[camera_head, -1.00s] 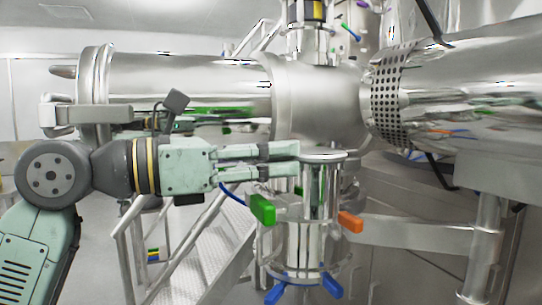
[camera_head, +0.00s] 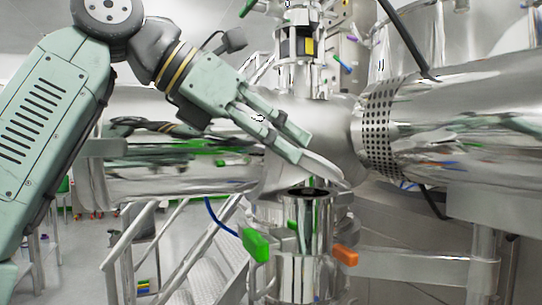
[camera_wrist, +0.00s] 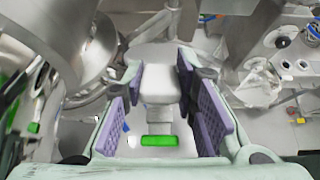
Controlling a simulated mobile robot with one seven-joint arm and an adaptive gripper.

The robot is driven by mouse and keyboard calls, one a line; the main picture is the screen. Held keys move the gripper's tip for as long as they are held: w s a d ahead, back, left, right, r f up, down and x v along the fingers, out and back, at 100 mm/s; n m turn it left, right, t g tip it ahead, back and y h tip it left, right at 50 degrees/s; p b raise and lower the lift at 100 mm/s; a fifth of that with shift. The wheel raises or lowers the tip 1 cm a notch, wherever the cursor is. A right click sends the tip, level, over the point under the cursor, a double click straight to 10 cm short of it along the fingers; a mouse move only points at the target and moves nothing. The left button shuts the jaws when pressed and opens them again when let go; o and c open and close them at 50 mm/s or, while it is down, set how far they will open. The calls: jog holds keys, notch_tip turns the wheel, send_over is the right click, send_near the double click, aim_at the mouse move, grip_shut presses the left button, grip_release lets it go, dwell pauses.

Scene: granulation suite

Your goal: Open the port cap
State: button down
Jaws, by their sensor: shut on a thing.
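The port (camera_head: 307,225) is a shiny upright metal tube, and its dark round mouth is uncovered. The port cap (camera_head: 325,170) is a pale metal disc, tilted above the mouth and sloping down to the right. Its lower right edge is close to the port's rim; I cannot tell whether they touch or are joined. My gripper (camera_head: 292,147) reaches down from the upper left and is shut on the cap's upper left side. In the wrist view, the cap (camera_wrist: 160,82) shows as a pale grey shape between the purple finger pads.
A green handle (camera_head: 255,245) and an orange handle (camera_head: 345,254) stick out beside the port. A large steel vessel (camera_head: 470,120) stands at right, and a horizontal steel cylinder runs behind my arm. A stair with railings (camera_head: 130,240) is at lower left.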

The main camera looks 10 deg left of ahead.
jog(key=shift+w+d+r+g+y, duration=0.3)
jog(key=shift+d+r+y, duration=0.15)
jog(key=shift+r+y, duration=0.2)
jog(key=c, duration=1.3)
grip_release()
